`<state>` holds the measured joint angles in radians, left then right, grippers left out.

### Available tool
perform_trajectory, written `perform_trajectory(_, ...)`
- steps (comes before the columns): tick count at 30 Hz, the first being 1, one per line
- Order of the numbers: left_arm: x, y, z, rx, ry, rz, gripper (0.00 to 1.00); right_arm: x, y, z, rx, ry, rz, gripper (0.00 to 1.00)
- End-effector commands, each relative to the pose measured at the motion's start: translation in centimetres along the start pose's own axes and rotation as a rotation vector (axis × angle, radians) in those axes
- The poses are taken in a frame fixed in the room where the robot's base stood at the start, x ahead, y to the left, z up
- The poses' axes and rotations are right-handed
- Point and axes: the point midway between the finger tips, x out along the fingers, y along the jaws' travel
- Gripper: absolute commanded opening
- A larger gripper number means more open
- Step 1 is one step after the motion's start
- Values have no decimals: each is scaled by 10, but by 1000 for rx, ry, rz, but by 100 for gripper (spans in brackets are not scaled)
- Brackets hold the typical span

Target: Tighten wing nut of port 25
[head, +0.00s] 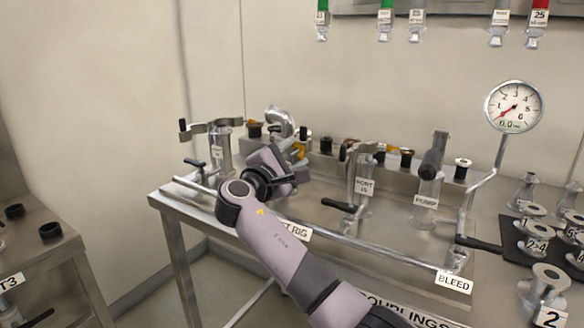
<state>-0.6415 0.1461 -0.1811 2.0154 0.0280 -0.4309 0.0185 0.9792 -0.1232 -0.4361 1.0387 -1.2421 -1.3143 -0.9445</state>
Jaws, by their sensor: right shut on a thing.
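My right gripper (296,158) is at the middle port of the test rig, its arm reaching in from the lower right. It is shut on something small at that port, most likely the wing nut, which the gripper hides. A silvery curved fitting (280,121) and a bit of yellow show just behind the gripper. The port's own label is hidden, so I cannot read whether it is 25. My left gripper is not in view.
A clamped port (221,158) stands to the left and another labelled port (364,187) to the right. Further right are the pump fitting (427,192), a pressure gauge (513,107) and several loose couplings (545,290). A rail (330,238) runs along the bench front.

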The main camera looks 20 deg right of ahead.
Motion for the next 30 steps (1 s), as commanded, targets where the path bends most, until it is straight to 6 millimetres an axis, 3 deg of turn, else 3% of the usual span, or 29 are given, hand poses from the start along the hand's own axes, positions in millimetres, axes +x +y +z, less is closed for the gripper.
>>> perform_trajectory(12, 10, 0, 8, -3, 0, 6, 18, 0, -1, -1, 179, -19, -3, 15)
perform_trajectory(28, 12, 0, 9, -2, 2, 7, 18, 0, -1, -1, 199, -20, -4, 15)
perform_trajectory(29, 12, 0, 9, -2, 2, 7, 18, 0, -1, -1, 199, -20, -4, 52)
perform_trajectory(30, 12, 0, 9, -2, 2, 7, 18, 0, -1, -1, 199, -20, -3, 65)
